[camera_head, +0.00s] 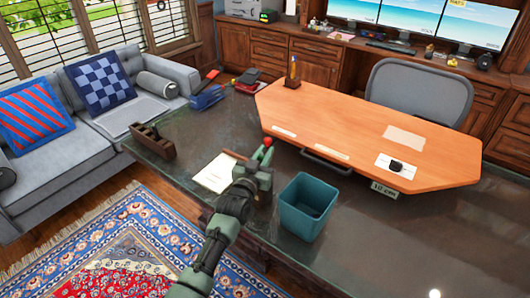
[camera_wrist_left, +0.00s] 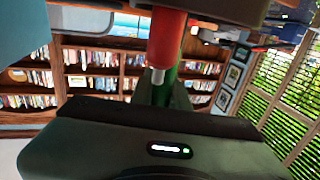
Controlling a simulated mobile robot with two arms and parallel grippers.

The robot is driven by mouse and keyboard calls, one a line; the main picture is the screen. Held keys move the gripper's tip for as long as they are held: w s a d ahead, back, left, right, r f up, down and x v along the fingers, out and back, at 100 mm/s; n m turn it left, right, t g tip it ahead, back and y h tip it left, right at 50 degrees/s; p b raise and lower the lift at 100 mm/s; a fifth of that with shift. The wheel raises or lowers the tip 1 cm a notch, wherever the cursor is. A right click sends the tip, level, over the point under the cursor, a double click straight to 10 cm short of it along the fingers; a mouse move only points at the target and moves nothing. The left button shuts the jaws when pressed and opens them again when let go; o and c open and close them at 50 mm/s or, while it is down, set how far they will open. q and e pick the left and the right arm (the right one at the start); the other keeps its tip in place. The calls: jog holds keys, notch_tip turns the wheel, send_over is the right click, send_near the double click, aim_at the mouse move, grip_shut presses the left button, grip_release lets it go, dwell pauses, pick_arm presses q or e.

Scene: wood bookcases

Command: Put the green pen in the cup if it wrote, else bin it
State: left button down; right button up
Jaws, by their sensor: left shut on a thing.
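My left gripper (camera_head: 264,160) is shut on a small red pen-like thing (camera_head: 268,142), whose red end stands above the fingers. In the left wrist view this red thing (camera_wrist_left: 167,40) has a pale grey tip, and a dark green part shows behind it; I cannot tell whether that is the pen or a finger. A teal open bin (camera_head: 300,219) stands on the dark table just right of the gripper. A small dark holder (camera_head: 292,82) with a yellowish upright thing in it stands at the back of the orange board; it may be the cup. My right gripper is not in view.
A white paper pad (camera_head: 215,173) lies left of the gripper. A wooden block-like holder (camera_head: 152,142) stands at the table's left edge. The orange raised board (camera_head: 350,120) bears paper slips and a small black thing (camera_head: 395,166). The dark table (camera_head: 380,235) is clear at the right front.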

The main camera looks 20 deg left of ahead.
pick_arm(q)
jog(key=c, duration=1.3)
grip_release()
jog(key=s, duration=0.8)
jog(key=shift+a+b, duration=0.25)
jog(key=shift+b, duration=0.05)
jog(key=shift+f, duration=0.1)
